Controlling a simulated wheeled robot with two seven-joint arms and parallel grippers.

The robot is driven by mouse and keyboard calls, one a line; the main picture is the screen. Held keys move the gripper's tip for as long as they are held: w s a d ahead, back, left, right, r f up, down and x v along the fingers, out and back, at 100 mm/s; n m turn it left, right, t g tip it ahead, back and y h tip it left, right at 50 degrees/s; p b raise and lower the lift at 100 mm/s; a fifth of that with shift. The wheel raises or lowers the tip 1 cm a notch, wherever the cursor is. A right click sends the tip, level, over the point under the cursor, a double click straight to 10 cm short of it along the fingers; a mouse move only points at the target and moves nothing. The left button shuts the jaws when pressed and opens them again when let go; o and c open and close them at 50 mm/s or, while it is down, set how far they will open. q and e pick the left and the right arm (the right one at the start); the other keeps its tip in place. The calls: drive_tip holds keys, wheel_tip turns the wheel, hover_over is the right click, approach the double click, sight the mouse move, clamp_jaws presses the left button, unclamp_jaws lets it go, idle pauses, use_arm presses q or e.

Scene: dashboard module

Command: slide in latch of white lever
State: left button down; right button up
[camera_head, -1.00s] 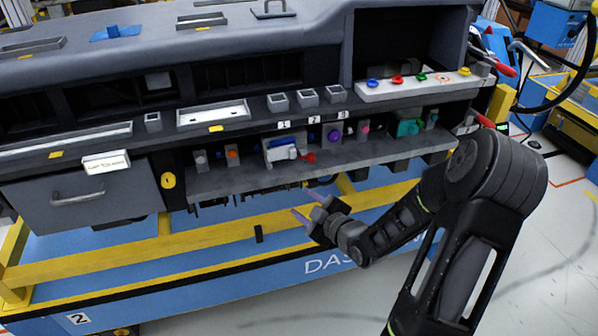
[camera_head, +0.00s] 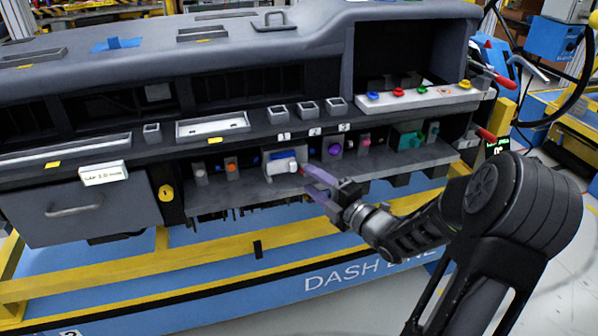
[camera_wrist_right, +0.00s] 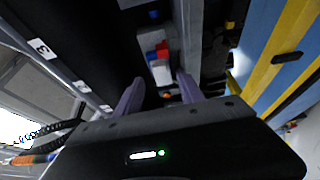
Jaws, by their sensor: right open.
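A small block with white and blue parts (camera_head: 280,163) stands on the grey shelf below the dashboard in the head view. A white piece shows at its right side, close to my fingers; I cannot clearly tell lever from latch. In the right wrist view, the white part (camera_wrist_right: 160,72) lies ahead between my fingertips, with red and blue parts (camera_wrist_right: 153,56) beyond it. My right gripper (camera_head: 307,181) is open and empty, just in front of and to the right of the block. Its purple fingers also show in the wrist view (camera_wrist_right: 158,88). My left gripper is out of view.
Orange (camera_head: 231,165), purple (camera_head: 335,149) and teal (camera_head: 410,139) fixtures stand along the same grey shelf (camera_head: 235,190). The dashboard overhangs it. A yellow rail (camera_head: 130,279) runs below; the floor at right is open.

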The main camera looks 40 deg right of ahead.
sight(295, 169)
drive_tip(key=w, duration=0.5)
drive_tip(key=shift+w+a, duration=0.15)
drive_tip(key=shift+w, duration=0.15)
drive_tip(key=shift+c, duration=0.5)
clamp_jaws()
